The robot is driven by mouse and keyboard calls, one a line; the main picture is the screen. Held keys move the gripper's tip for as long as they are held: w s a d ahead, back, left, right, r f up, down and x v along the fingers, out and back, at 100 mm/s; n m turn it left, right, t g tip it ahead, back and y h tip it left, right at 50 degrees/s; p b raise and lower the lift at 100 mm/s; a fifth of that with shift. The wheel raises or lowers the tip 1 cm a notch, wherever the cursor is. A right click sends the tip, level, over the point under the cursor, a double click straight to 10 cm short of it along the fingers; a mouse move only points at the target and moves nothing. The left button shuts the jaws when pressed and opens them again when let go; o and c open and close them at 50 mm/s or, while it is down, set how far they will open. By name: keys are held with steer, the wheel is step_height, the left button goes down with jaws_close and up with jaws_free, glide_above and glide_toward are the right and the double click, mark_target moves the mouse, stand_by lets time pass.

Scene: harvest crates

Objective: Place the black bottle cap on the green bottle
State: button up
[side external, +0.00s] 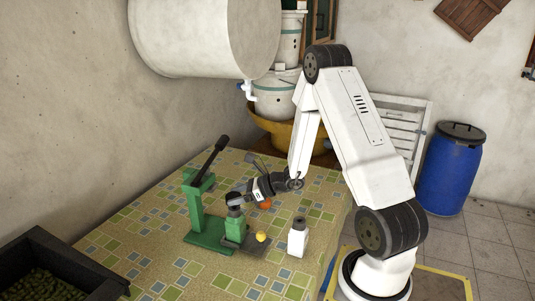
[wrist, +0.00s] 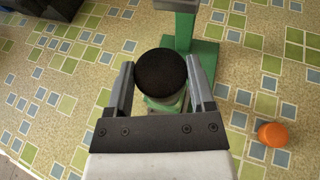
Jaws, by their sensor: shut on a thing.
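My gripper (wrist: 161,80) is shut on the black bottle cap (wrist: 161,74), a round dark disc with a finger on each side of it. In the side external view the cap (side external: 234,198) shows at my gripper's tip, directly above the green bottle (side external: 234,225). The bottle stands upright on the table. In the wrist view the cap hides most of the bottle, and only a pale green part (wrist: 163,104) shows below it. I cannot tell whether the cap rests on the bottle's neck or hangs just above it.
A green lever press (side external: 196,205) stands just left of the bottle. A white bottle (side external: 298,240) with a dark top, a yellow ball (side external: 261,237) and an orange object (wrist: 273,134) are nearby. A black crate (side external: 70,265) sits front left. The tiled tabletop (side external: 150,225) has free room.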

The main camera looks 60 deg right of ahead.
mark_target(237, 208)
steer(key=shift+f, duration=1.2)
steer(key=shift+f, duration=0.5)
steer(key=o, duration=1.2)
steer(key=shift+c, duration=0.2)
steer(key=shift+r, duration=0.15)
steer(key=shift+r, duration=0.4)
steer(key=v, duration=1.2)
